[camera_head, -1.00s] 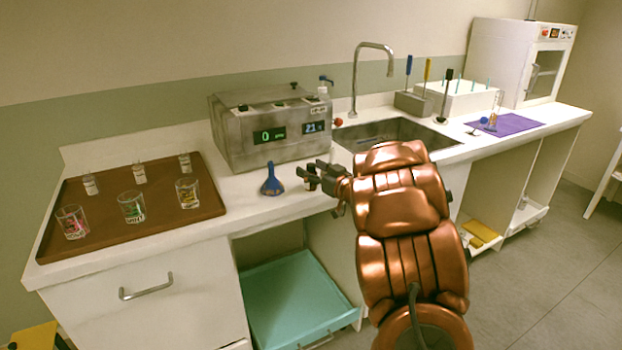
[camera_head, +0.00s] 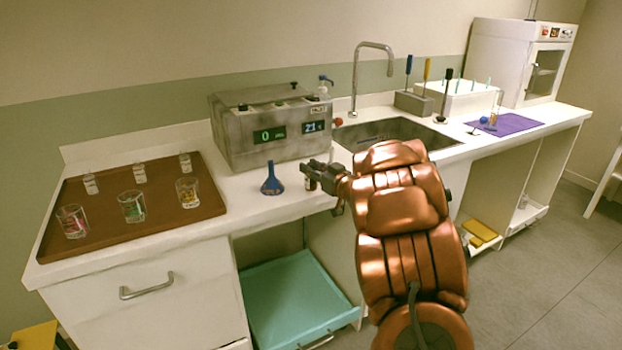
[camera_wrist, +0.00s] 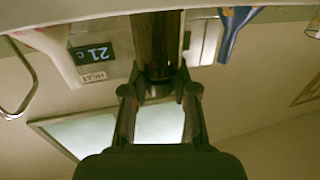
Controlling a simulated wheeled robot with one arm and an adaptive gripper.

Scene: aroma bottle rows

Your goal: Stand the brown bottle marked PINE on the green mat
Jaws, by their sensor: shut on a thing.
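My gripper (camera_head: 313,172) is over the counter's front part, just right of the blue funnel (camera_head: 272,181). It is shut on a brown bottle (camera_head: 311,184), which shows below the fingers. In the wrist view the dark brown bottle (camera_wrist: 155,45) sits between the fingertips (camera_wrist: 160,90). No label on it can be read, so I cannot confirm PINE. I cannot tell whether its base touches the counter. I do not make out a green mat; a teal tray (camera_head: 296,300) lies in the open space under the counter.
A grey metal box with displays (camera_head: 270,130) stands behind the gripper. A brown tray (camera_head: 160,220) with several glasses and small bottles is at left. The sink (camera_head: 400,133) is to the right, then a purple mat (camera_head: 517,123). Counter between brown tray and funnel is clear.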

